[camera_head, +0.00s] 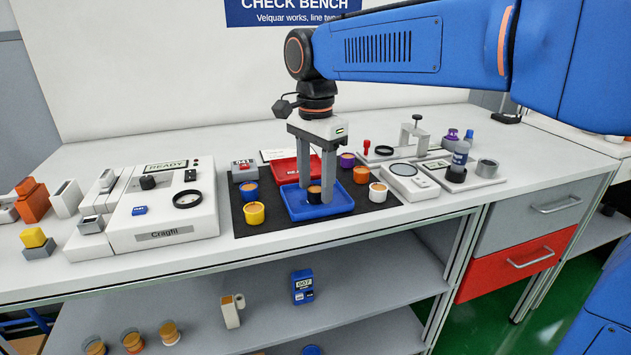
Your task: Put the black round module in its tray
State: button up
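The black round module (315,197) with its orange-brown top is between the fingertips of my gripper (316,193). My gripper points straight down, and its fingers lie close against both sides of the module. The module is over the floor of the blue tray (336,208); whether it rests on that floor or hangs just above it I cannot tell. A red tray (284,171) lies behind, partly hidden by the fingers.
On the dark mat stand blue (249,191), yellow (254,213), purple (346,160), orange (361,175) and white (377,193) round modules. A fixture plate (480,182) with bottles is right. Bare bench lies in front.

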aim_at(315, 191)
notch_tip(315, 191, up, 12)
jog(key=shift+r, duration=0.15)
dwell(0.5)
jog(key=s+d+f+n+t, duration=0.1)
jog(key=s+d+f+n, duration=0.1)
jog(key=s+d+f, duration=0.4)
jog(key=s+d+f+n+t, duration=0.1)
jog(key=s+d+f+n, duration=0.3)
jog(key=d, duration=0.5)
jog(key=s+d+f+n+t, duration=0.1)
jog(key=s+d+f, duration=0.2)
jog(key=d+f, duration=0.35)
jog(key=s+d+f+n+t, duration=0.1)
jog(key=s+d+f+n, duration=0.2)
jog(key=f, duration=0.7)
jog(key=s+d, duration=0.2)
jog(key=s, duration=0.2)
jog(key=shift+s+d+t, duration=0.3)
jog(key=shift+s+t, duration=0.05)
jog(key=shift+t, duration=0.05)
